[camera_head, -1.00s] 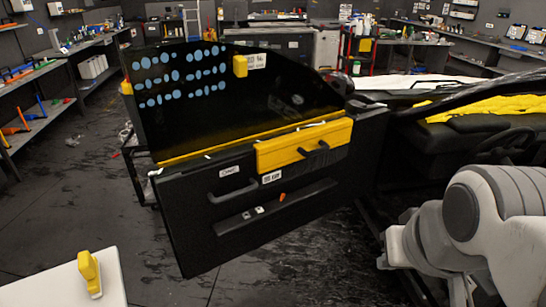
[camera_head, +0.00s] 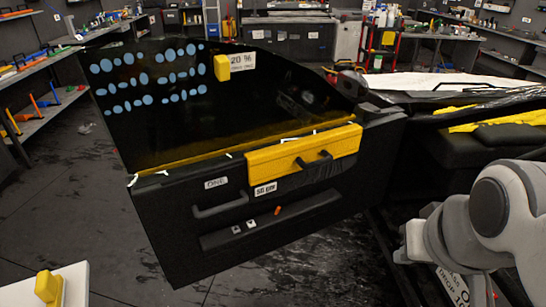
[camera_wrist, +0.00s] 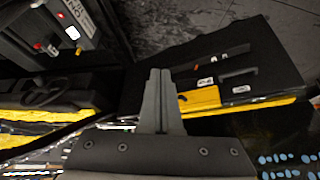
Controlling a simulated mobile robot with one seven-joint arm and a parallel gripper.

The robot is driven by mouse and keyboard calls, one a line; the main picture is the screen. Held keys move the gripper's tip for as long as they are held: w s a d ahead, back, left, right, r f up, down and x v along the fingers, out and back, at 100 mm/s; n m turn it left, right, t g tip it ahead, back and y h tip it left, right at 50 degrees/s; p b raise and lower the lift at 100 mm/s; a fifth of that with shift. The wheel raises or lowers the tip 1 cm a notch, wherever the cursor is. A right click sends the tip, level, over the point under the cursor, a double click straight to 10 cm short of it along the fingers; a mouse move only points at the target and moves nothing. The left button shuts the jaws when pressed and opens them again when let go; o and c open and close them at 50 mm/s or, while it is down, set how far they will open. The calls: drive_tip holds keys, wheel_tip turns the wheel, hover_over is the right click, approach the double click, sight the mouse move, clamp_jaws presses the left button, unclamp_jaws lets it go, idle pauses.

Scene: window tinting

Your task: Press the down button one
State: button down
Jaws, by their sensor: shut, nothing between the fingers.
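A dark car door (camera_head: 170,255) stands open in the middle of the head view, its inner side towards me. A label reading "ONE" (camera_head: 216,183) sits above its handle (camera_head: 220,206). Two small pale buttons (camera_head: 243,226) sit side by side on the armrest strip (camera_head: 290,217); which one is down is too small to tell. The door also shows in the wrist view (camera_wrist: 275,55). My gripper (camera_wrist: 160,75) is shut and empty there, apart from the door. In the head view my arm is at the right, and the fingers are hidden.
A yellow holder (camera_head: 270,163) is on the door's upper edge. The tinted window (camera_head: 180,125) carries blue dots and a yellow block (camera_head: 222,68). A white table corner (camera_head: 75,285) with a yellow tool (camera_head: 47,288) is at lower left. Floor shows left of the door.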

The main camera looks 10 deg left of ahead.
idle(0.3)
drive_tip(key=w+a+f+n+t+y+b, duration=0.2)
drive_tip(key=w+a+f+b, duration=0.3)
drive_tip(key=w+a, duration=0.6)
drive_tip(key=w+a+f+n+t+y+b, duration=0.2)
drive_tip(key=w+a+f+n+b, duration=0.1)
drive_tip(key=w+a+f, duration=0.65)
drive_tip(key=w+a+f+t+y+b, duration=0.2)
drive_tip(key=w+a+f+t+b, duration=0.15)
drive_tip(key=w+a+f, duration=0.5)
drive_tip(key=s+a+f+m+t+h+b, duration=0.1)
drive_tip(key=a+f+b, duration=0.1)
drive_tip(key=f, duration=0.5)
drive_tip(key=s+a+f+m+h+b, duration=0.1)
drive_tip(key=s+a+f+b, duration=0.1)
drive_tip(key=a+f, duration=0.2)
wheel_tip(320, 180, down, 3)
drive_tip(key=shift+s+a+r+t+h, duration=0.1)
drive_tip(key=shift+s+a+t+h, duration=0.15)
drive_tip(key=shift+t+h, duration=0.1)
drive_tip(key=shift+w, duration=0.1)
